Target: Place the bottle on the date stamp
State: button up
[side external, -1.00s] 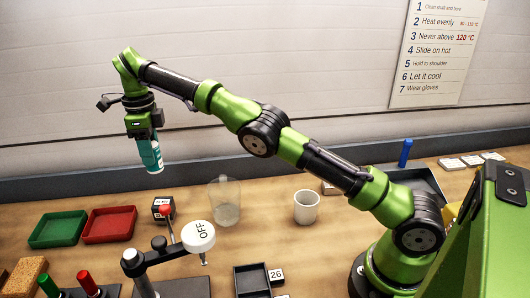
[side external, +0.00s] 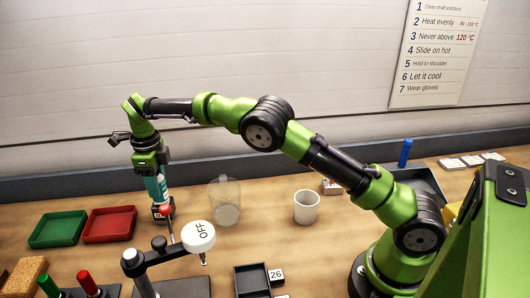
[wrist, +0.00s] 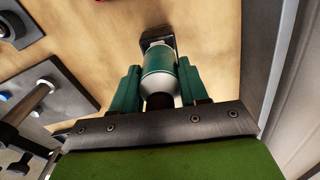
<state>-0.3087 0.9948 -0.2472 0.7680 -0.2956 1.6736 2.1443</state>
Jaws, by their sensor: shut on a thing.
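My gripper (side external: 153,176) points down and is shut on the teal and white bottle (side external: 158,190), which is close to upright. In the wrist view the bottle (wrist: 159,64) sits between the two teal fingers of my gripper (wrist: 160,84). The date stamp (side external: 156,214), a small dark block with pale markings, stands on the table directly under the bottle. Its dark edge shows past the bottle's far end in the wrist view (wrist: 153,36).
A red tray (side external: 109,224) and a green tray (side external: 58,230) lie left. A clear jug (side external: 226,203) and a white cup (side external: 306,207) stand right.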

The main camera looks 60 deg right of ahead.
jog(key=shift+f, duration=0.15)
jog(key=shift+f, duration=0.2)
jog(key=o, duration=1.1)
jog(key=shift+c, duration=0.2)
jog(key=shift+r, duration=0.15)
